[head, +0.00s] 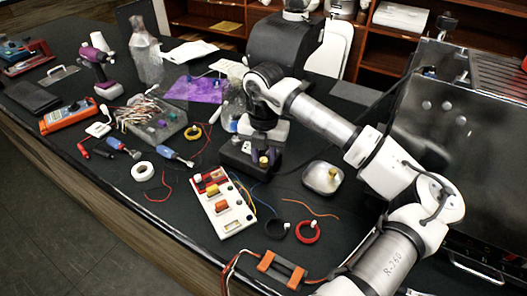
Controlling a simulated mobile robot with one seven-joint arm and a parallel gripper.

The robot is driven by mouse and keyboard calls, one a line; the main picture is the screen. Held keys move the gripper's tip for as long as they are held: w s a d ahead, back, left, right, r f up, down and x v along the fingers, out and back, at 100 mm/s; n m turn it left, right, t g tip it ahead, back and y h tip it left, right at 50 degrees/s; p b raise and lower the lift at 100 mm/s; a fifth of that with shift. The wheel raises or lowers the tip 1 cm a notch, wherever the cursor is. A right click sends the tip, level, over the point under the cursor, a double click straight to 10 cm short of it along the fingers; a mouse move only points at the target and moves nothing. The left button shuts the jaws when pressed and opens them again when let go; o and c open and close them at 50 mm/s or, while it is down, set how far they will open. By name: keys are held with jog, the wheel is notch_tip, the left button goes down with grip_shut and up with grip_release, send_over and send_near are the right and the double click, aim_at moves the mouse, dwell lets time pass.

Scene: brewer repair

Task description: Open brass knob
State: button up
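A small brass knob (264,161) shows on a low black device (238,163) near the middle of the bench in the head view. My arm reaches in from the lower right and bends down at its far end. My gripper (260,148) points down just above the black device, very close to the knob. Its fingers are small and dark against the device. I cannot tell whether they touch the knob or how far apart they are.
A white panel with coloured switches (222,205) lies in front of the device. A metal dish (322,177) is to its right. A grey bin of wires (150,122) is to the left. A large dark machine (440,130) stands at the right. Loose wires cross the bench.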

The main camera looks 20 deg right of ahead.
jog(key=shift+f, duration=0.35)
grip_shut()
